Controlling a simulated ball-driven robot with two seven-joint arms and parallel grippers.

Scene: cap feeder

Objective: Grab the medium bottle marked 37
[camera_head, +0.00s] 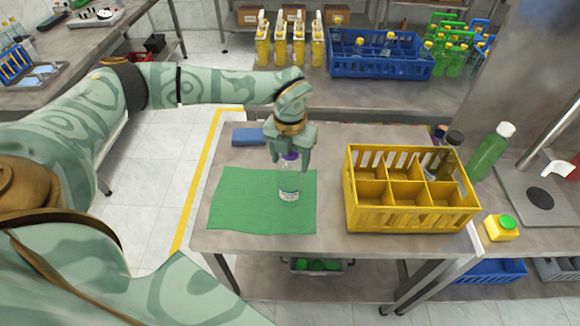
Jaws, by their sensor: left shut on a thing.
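A clear bottle (288,190) with a purple cap and a white label stands upright over the green mat (235,212). The number on its label is too small to read. My left gripper (290,160) comes down from above and is shut on the bottle at its cap and neck. I cannot tell whether the bottle's base touches the mat. My right gripper is not in view.
A yellow crate (412,222) with several compartments stands right of the mat. A yellow container (500,227) is at the right. A blue cloth (248,137) lies behind the mat. The mat's left part is clear.

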